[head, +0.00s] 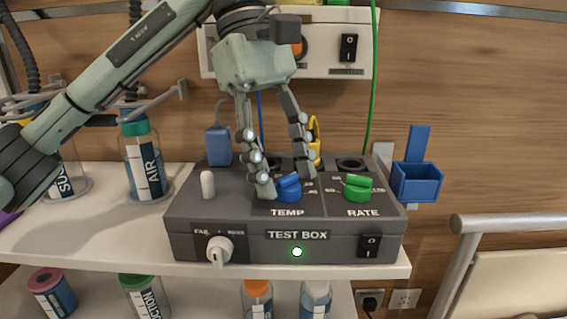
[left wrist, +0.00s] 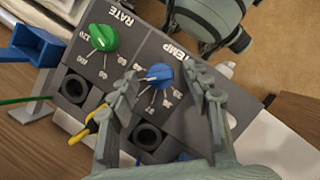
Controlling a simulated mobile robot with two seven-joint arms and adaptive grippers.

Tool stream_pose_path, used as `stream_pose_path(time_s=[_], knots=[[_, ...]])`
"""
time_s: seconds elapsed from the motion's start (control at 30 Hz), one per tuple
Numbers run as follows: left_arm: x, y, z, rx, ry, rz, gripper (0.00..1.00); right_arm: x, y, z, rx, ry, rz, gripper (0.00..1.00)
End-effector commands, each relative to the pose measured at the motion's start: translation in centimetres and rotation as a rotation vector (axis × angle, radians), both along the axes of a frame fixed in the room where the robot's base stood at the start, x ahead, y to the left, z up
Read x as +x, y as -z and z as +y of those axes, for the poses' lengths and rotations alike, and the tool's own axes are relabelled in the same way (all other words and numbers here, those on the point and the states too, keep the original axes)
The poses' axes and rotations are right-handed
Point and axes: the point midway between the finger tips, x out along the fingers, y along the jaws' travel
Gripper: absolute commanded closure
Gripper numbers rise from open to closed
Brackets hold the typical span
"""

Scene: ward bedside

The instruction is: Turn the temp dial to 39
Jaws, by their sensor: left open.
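The blue TEMP dial (head: 289,188) sits on the sloped top of the grey test box (head: 190,213), above the printed word TEMP. My left gripper (head: 284,182) is open and points down at the dial from above and behind. In the left wrist view the blue dial (left wrist: 158,74) lies between and just beyond the two open fingertips (left wrist: 165,85). I cannot tell whether either finger touches it. Scale numbers ring the dial, but they are too small and partly covered to read its setting surely. My right gripper is not in view.
The green RATE dial (head: 357,188) is right of the TEMP dial. A grey-white peg (head: 208,184) stands at the box's left, with a white knob (head: 219,250), lit lamp (head: 297,252) and switch (head: 369,246) in front. A yellow cable (left wrist: 90,125) and a blue holder (head: 417,182) are nearby.

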Motion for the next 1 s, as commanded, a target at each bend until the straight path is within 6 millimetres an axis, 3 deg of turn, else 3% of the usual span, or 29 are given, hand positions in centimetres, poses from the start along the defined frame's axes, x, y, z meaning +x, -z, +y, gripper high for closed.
stream_pose_path(time_s=[0.17,0.27,0.5,0.7,1.0], knots=[[0.2,-0.6,0.2,0.000,-0.001,-0.001,0.52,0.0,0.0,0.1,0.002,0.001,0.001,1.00],[0.6,-1.9,0.5,0.000,-0.002,-0.003,0.52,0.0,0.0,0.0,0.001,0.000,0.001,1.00],[2.0,-6.7,2.0,0.001,-0.007,-0.005,0.52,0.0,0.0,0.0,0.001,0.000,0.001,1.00],[2.9,-9.8,2.8,0.001,-0.003,-0.003,0.52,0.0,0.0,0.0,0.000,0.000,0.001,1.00],[3.3,-11.1,3.3,0.000,-0.001,0.000,0.52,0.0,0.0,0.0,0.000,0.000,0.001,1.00]])
